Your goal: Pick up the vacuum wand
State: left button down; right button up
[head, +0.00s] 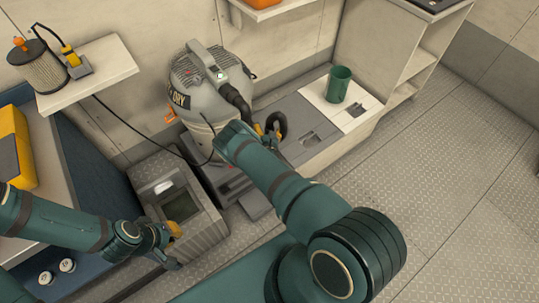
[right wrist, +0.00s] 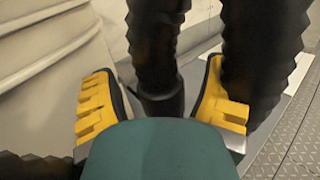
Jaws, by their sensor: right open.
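The grey shop vacuum (head: 205,85) stands against the wall, with a black ribbed hose (head: 238,98) coming off its front. A curved black piece (head: 278,123), apparently part of the hose or wand, shows beside my right gripper (head: 265,131). In the right wrist view my right gripper (right wrist: 160,85) is open, its yellow fingers on either side of a dark tube (right wrist: 163,103), likely the wand. Whether the fingers touch the tube cannot be told. My left gripper (head: 172,240) is low at the left, its jaws unclear.
A green cup (head: 339,84) stands on the low bench (head: 310,165) to the right. A grey box (head: 205,225) sits near my left gripper. A shelf (head: 105,65) holds a filter (head: 42,72). The floor (head: 450,150) at right is clear.

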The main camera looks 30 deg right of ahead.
jog(key=c, duration=1.3)
jog(key=shift+r, duration=0.15)
jog(key=shift+r+p, duration=0.3)
jog(key=shift+r, duration=0.35)
jog(key=shift+r+p, duration=3.55)
jog(key=shift+r, duration=9.7)
jog(key=shift+a, duration=0.15)
